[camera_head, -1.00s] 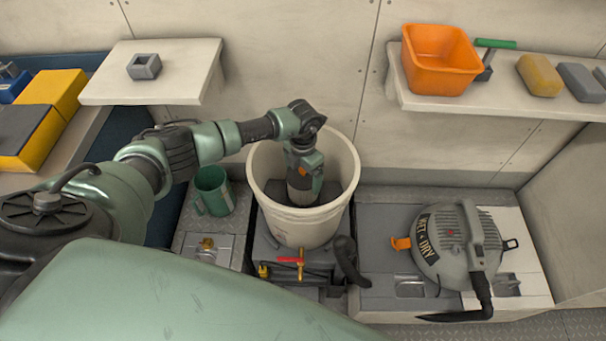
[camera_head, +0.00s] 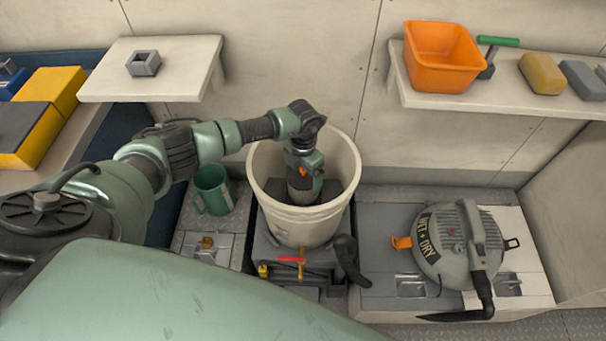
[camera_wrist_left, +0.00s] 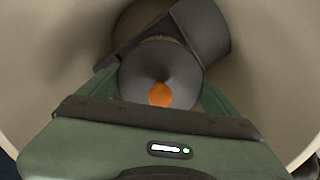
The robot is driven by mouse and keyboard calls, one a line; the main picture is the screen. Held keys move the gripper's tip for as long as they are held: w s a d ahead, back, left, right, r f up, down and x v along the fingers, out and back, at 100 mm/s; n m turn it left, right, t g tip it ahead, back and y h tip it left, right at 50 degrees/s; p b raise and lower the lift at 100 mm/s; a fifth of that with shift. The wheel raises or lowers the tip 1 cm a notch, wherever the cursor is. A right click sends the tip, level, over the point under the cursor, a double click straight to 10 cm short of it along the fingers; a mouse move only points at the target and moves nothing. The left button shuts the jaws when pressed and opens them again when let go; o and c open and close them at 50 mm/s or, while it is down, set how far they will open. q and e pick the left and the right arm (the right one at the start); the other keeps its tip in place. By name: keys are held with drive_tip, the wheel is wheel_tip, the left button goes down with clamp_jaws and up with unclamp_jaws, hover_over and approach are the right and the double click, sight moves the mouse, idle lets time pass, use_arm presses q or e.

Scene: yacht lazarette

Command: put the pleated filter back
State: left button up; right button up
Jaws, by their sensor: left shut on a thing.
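My left gripper (camera_head: 304,164) reaches down into the cream bucket (camera_head: 302,226) in the head view. It is shut on a round grey-brown piece with ribbed sides, which looks like the pleated filter (camera_head: 301,193). The filter is inside the bucket, below the rim. In the left wrist view the filter's grey domed end (camera_wrist_left: 160,68) with an orange spot sits between my green fingers. I cannot tell whether the filter touches the bucket's bottom. My right gripper is not in view.
A grey wet-and-dry vacuum head (camera_head: 452,243) rests on the right bench. A green mug (camera_head: 213,190) stands left of the bucket. Valves with a red handle (camera_head: 290,259) are in front of it.

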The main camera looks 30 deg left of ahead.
use_arm(q)
drive_tip(key=shift+f, duration=0.15)
drive_tip(key=o, duration=1.1)
